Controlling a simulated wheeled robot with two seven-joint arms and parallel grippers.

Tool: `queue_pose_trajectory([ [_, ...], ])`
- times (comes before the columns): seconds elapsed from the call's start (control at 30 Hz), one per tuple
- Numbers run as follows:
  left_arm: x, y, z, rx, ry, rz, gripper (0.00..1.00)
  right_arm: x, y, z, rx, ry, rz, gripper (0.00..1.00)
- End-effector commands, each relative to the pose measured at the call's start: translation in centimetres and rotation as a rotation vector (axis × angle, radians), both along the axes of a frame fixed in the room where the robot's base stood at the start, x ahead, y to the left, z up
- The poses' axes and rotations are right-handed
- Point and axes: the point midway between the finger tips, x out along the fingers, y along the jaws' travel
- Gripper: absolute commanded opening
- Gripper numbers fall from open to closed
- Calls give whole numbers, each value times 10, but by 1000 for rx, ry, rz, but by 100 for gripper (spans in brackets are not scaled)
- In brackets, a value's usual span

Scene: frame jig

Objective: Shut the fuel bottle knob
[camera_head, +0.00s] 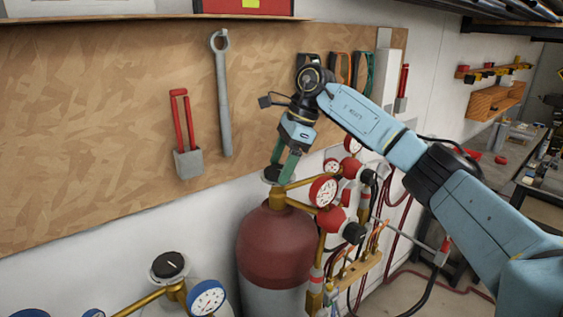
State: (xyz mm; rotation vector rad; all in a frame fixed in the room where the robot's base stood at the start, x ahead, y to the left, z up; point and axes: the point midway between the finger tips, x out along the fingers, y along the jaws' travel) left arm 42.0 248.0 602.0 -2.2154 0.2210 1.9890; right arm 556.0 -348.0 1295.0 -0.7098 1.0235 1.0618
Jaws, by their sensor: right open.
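A gas bottle with a dark red top and pale lower body (274,240) stands below the pegboard; it appears to be the fuel bottle. A small dark knob (271,175) sits on top of its brass valve. My right gripper (280,172) points down at this knob, open, with its greenish fingers at or just above the knob. The fingers partly cover the knob, and I cannot tell whether they touch it. A second bottle's black knob (168,265) shows at the lower left. My left gripper is not in view.
Gauges (323,190) and red regulator parts stand right of the bottle, near hoses and a brass manifold (355,268). Behind is a pegboard (90,120) with a wrench (222,100) and red-handled tool (187,150). A dark workbench (530,180) is at right.

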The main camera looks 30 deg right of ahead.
Motion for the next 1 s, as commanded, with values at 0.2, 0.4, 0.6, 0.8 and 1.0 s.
queue_pose_trajectory([
  [0.2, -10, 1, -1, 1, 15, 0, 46, 0, 0, -1, 0, 0, 0, 77],
  [0.4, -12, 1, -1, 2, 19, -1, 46, 0, 0, 0, 0, 1, 0, 53],
  [0.6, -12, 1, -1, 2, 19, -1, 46, 0, 0, 0, 0, 1, 0, 33],
  [0.8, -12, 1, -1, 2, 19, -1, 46, -1, 0, 0, -1, 1, -21, 33],
  [1.0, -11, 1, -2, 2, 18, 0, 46, -1, 1, -1, 0, 0, -105, 33],
])
